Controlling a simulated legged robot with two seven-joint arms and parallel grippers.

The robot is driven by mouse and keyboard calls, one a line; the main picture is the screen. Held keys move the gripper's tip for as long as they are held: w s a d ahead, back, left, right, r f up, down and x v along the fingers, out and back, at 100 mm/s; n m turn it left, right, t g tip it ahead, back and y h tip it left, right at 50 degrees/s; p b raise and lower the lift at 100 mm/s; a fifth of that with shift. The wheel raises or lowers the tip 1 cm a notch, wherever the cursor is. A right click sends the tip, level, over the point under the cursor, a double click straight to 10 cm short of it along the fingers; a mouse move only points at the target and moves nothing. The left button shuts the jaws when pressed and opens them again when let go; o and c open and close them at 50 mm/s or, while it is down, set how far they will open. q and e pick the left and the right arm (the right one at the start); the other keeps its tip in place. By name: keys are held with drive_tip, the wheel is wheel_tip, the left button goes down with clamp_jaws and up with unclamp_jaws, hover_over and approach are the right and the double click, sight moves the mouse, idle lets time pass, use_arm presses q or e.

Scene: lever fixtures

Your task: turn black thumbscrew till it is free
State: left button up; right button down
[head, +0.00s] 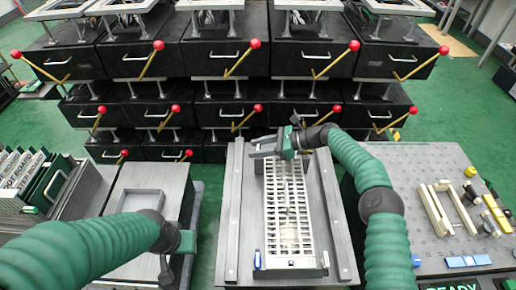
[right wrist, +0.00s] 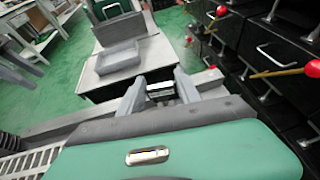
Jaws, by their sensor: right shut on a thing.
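My right gripper (head: 262,148) is at the far end of a white slotted frame (head: 297,200) on the middle bench, its fingers pointing left. In the right wrist view its two grey fingers (right wrist: 160,92) stand either side of a small dark piece with a pale edge (right wrist: 160,86), which fits the black thumbscrew. The fingers are shut on it. Its threads and seat are hidden, so I cannot tell how loose it is. My left gripper (head: 167,268) hangs low at the left, over the gap beside the bench, with its fingers hard to make out.
The middle bench (head: 232,220) has raised rails on both sides. A grey tray (head: 143,202) sits on the left table. A perforated plate (head: 408,180) with pale blocks stands at right. Black drawer boxes (head: 222,58) with red-knobbed levers (head: 255,44) rise behind.

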drive_tip(key=c, duration=0.8)
unclamp_jaws()
drive_tip(key=shift+w, duration=0.1)
drive_tip(key=shift+c, duration=0.2)
drive_tip(key=shift+d+r, duration=0.25)
drive_tip(key=shift+d, duration=0.1)
drive_tip(key=p+v, duration=0.5)
drive_tip(key=v, duration=1.1)
drive_tip(key=shift+f, duration=0.2)
drive_tip(key=shift+c, duration=0.4)
